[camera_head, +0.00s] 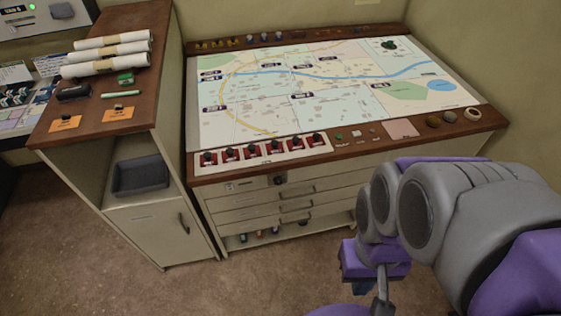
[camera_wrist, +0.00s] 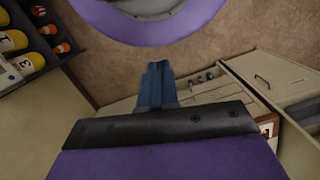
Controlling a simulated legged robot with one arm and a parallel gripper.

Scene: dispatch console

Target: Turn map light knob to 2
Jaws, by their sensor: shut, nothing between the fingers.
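The map table (camera_head: 487,121) has a wooden rim and a large map on top. A small dark round knob (camera_head: 279,180) sits on its front face, above the drawers; it looks like the map light knob. Its markings and pointer are too small to read. My gripper (camera_wrist: 157,68) is shut and empty, its blue fingers together in the wrist view. In the head view my arm is at the lower right, with the gripper low in front of the table, well apart from the knob. The knob cannot be made out in the wrist view.
A row of red switches (camera_head: 272,147) lines the table's front edge. Below are drawers (camera_head: 297,205) and an open shelf with small items. A wooden-topped cabinet (camera_head: 142,80) with paper rolls (camera_head: 110,50) stands to the left. The carpet (camera_head: 190,285) in front is clear.

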